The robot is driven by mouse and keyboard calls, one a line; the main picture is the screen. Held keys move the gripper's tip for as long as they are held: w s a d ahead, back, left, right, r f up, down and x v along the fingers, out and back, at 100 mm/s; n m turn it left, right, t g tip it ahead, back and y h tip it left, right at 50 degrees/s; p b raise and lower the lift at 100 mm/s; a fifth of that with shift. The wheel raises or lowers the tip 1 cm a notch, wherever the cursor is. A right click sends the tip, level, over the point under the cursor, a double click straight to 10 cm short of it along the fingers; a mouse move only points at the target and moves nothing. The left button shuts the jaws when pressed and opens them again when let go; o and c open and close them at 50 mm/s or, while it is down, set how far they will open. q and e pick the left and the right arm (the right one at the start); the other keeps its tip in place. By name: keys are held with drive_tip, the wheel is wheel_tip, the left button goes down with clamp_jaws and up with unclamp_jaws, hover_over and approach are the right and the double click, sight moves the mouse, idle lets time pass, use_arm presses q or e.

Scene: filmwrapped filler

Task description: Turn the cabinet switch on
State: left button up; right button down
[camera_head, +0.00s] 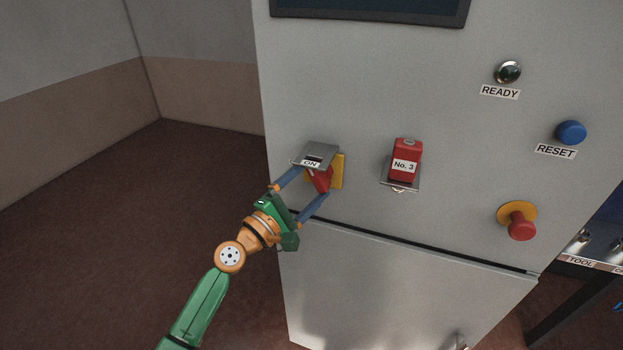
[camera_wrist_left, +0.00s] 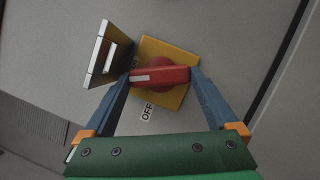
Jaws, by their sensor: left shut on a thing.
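The cabinet switch is a red rotary handle (camera_head: 321,179) on a yellow square plate (camera_head: 338,171), on the left of the cabinet front. The red handle also shows in the left wrist view (camera_wrist_left: 160,76), in front of its yellow plate (camera_wrist_left: 176,98). An OFF label (camera_wrist_left: 147,112) sits beside the plate. My left gripper (camera_head: 313,184) is shut on the red handle, one blue finger at each end. My right gripper is not in view.
A red No. 3 block (camera_head: 406,161) sits on a small metal bracket right of the switch. Further right are a READY lamp (camera_head: 507,72), a blue RESET button (camera_head: 570,132) and a red mushroom button (camera_head: 521,225). The floor left of the cabinet is clear.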

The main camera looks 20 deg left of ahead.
use_arm(q)
drive_tip(key=shift+r+m+g+p, duration=0.2)
drive_tip(key=shift+m+g+p, duration=0.6)
drive_tip(key=shift+m, duration=1.2)
drive_tip(key=o, duration=1)
drive_tip(key=shift+a, duration=0.1)
drive_tip(key=b+v, duration=0.1)
drive_tip(key=v, duration=0.6)
drive_tip(key=shift+f, duration=0.1)
